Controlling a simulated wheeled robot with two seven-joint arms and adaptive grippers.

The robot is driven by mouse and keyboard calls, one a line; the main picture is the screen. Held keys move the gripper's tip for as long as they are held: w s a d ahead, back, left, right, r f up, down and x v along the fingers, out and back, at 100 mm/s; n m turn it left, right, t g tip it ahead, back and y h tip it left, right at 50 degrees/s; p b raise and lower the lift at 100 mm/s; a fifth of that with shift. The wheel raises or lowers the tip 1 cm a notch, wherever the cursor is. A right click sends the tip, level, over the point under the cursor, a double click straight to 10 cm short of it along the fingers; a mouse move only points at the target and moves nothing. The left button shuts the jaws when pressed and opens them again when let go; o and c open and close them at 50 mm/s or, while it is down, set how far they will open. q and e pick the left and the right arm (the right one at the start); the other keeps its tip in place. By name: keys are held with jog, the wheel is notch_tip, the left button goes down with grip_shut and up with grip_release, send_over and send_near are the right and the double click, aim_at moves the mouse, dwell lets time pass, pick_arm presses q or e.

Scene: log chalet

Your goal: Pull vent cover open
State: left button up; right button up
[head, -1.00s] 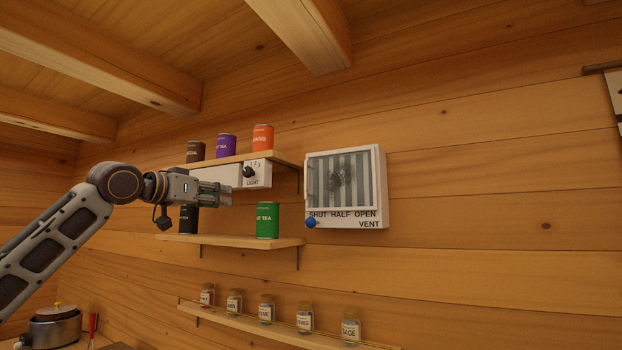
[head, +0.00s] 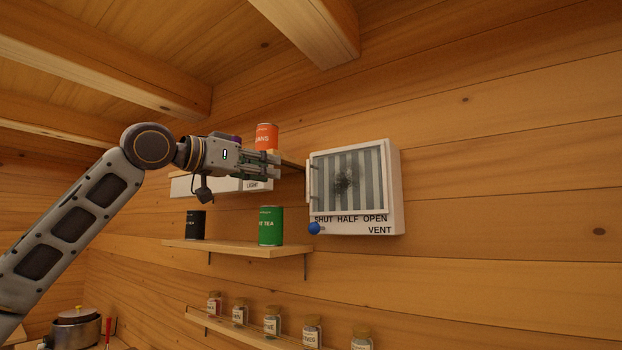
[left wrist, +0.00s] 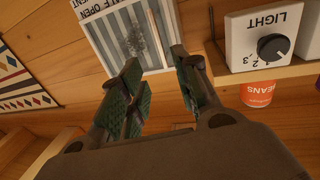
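The vent (head: 395,190) is a white box on the log wall. Its framed front with grey slats and a dark smudge is the vent cover (head: 376,178), flush with the box. A thin upright bar (head: 307,182) runs along the cover's left edge. A blue knob (head: 314,228) sits at the left, under SHUT. My left gripper (head: 278,166) is open and empty, just left of the cover and apart from it in the head view. In the left wrist view its spread fingers (left wrist: 155,63) point towards the slatted cover (left wrist: 118,38). My right gripper is out of view.
The light switch box (left wrist: 262,38) is close beside the gripper, with an orange tin (left wrist: 258,93) near it. A lower shelf (head: 235,248) holds a green tin (head: 270,226) and a black tin (head: 194,225). Spice jars (head: 272,327) line the bottom shelf. Wall right of the vent is clear.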

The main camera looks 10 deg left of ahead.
pick_arm(q)
jog(key=p, duration=0.4)
send_over(308, 195)
jog(key=a, duration=0.1)
jog(key=shift+w+d, duration=0.35)
jog(key=shift+d, duration=0.1)
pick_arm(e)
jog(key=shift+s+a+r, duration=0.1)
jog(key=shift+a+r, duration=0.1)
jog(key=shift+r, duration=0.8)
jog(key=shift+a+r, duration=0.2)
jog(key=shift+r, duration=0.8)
pick_arm(q)
jog(key=c, duration=0.7)
grip_shut()
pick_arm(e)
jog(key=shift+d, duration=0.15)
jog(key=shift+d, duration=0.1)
